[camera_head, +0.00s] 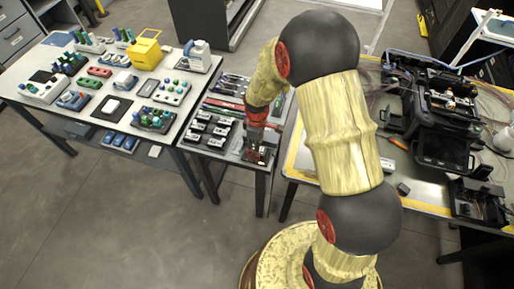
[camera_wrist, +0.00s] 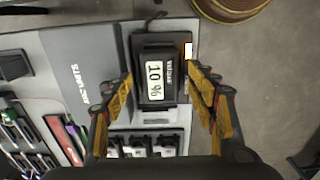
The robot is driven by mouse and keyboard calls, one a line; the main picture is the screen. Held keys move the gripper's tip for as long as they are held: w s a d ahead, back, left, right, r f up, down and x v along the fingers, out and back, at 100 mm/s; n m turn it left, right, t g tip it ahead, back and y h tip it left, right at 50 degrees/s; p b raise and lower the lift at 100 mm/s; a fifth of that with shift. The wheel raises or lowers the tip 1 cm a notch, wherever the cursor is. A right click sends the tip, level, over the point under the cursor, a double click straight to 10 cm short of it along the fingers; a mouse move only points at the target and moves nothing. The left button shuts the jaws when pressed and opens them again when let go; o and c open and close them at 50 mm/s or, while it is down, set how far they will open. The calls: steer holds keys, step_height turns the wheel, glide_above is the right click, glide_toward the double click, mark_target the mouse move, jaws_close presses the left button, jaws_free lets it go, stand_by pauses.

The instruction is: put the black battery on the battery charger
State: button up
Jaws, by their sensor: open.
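My gripper (camera_wrist: 170,92) is open, with its orange-yellow fingers on either side of a black block that looks like the black battery (camera_wrist: 144,51). No finger visibly closes on it. The block has a pale display or label reading "10 %". It sits on a darker, wider base that looks like the battery charger (camera_wrist: 122,58), with a short cable at its far end. I cannot see how well it is seated. In the head view my gripper (camera_head: 258,140) is over the charger (camera_head: 260,155) at the small table's front right; the block is hard to make out there.
A grey case (camera_wrist: 80,65) lies left of the charger. Several black-and-white devices (camera_head: 200,130) stand on the same small table (camera_head: 222,153). The left table (camera_head: 22,87) holds coloured devices. The right table (camera_head: 420,200) holds black equipment and a small black block (camera_head: 403,188).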

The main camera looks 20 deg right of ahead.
step_height(320, 180, up, 11)
steer(key=shift+r, duration=0.2)
stand_by(0.8)
steer(key=s+r+m+t, duration=0.5)
steer(key=s+r+m, duration=0.5)
steer(key=s+r, duration=1.2)
steer(key=shift+r+m+t, duration=0.3)
steer(key=shift+r+m, duration=0.1)
steer(key=shift+r, duration=0.15)
steer(key=shift+c, duration=1.2)
